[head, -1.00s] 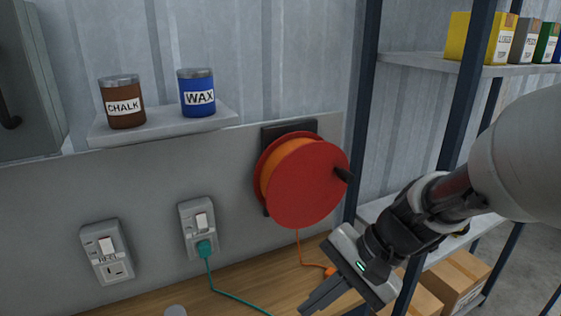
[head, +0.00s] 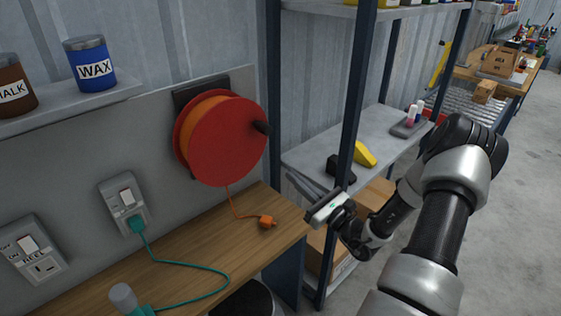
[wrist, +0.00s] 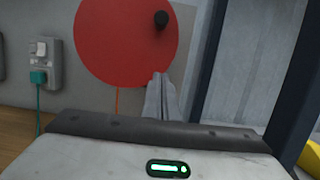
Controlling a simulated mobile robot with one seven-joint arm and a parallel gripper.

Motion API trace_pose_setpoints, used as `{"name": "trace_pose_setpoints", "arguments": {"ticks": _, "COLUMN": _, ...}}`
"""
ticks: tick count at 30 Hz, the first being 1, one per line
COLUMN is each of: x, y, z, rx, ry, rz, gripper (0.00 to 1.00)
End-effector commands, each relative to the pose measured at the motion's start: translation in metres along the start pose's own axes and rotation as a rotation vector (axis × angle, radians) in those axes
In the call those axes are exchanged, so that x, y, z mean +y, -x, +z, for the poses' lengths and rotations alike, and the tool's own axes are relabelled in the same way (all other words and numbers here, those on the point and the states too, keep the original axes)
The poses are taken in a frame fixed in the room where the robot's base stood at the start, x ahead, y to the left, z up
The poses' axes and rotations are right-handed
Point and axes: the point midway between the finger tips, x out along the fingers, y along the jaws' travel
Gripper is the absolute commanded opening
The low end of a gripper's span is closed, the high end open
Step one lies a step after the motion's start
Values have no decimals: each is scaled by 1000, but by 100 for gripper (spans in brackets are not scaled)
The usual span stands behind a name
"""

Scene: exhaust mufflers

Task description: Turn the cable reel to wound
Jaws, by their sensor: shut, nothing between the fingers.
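The cable reel (head: 222,142) has a red disc and orange cable wound behind it, on a dark bracket on the wall panel. Its black crank handle (head: 261,128) is at the right side of the disc, and it also shows in the wrist view (wrist: 161,20) near the disc's upper right. An orange cable hangs down to an orange plug (head: 267,222) on the bench. My gripper (head: 293,178) is shut and empty, right of and below the reel, apart from it. In the wrist view the closed fingers (wrist: 160,97) point toward the disc's lower right, below the handle.
A dark shelf post (head: 357,100) stands just right of my gripper, with a grey shelf (head: 310,153) behind. A wall socket (head: 125,202) holds a teal plug. The wooden bench (head: 190,250) is mostly clear below the reel.

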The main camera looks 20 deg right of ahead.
Motion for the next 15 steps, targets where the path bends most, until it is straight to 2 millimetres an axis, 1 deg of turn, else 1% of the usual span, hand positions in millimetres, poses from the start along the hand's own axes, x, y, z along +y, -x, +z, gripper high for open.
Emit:
{"name": "trace_pose_setpoints", "arguments": {"ticks": 5, "x": 3, "y": -32, "z": 1, "rx": -1, "ry": 1, "rz": 9, "gripper": 0}}
{"name": "trace_pose_setpoints", "arguments": {"ticks": 9, "x": 3, "y": -63, "z": 0, "rx": 0, "ry": 2, "rz": 10, "gripper": 0}}
{"name": "trace_pose_setpoints", "arguments": {"ticks": 14, "x": 4, "y": -96, "z": 1, "rx": 0, "ry": 1, "rz": 9, "gripper": 0}}
{"name": "trace_pose_setpoints", "arguments": {"ticks": 15, "x": 2, "y": -97, "z": 10, "rx": 0, "ry": 4, "rz": 7, "gripper": 0}}
